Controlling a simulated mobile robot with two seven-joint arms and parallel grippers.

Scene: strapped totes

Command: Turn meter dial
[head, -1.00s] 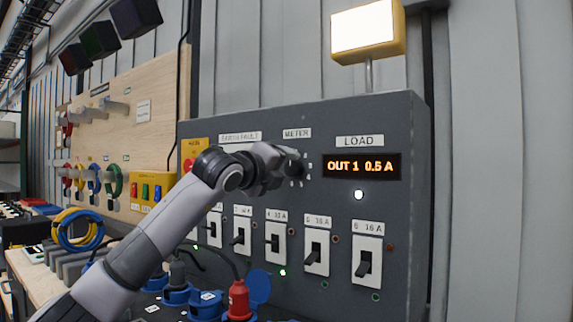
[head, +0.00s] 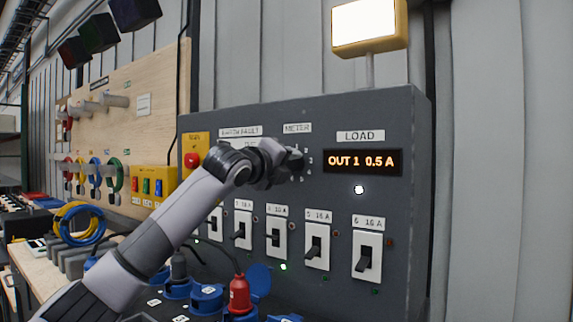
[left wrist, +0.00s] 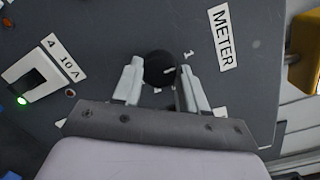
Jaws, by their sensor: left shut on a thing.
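The meter dial is a round black knob (left wrist: 159,66) below the METER label (left wrist: 224,38) in the left wrist view, with small white marks around it. My left gripper (left wrist: 160,76) has one finger on each side of the knob and is shut on it. In the head view my left gripper (head: 286,163) is at the panel under the METER label (head: 297,128) and hides most of the dial. The load display (head: 362,162) reads "OUT 1 0.5 A". My right gripper is not in view.
The grey panel (head: 400,230) has a row of breaker switches (head: 317,248) below the dial. A red button (head: 191,160) is left of my arm. Blue and red sockets and plugs (head: 239,295) are below. A lit lamp (head: 364,25) stands above the panel.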

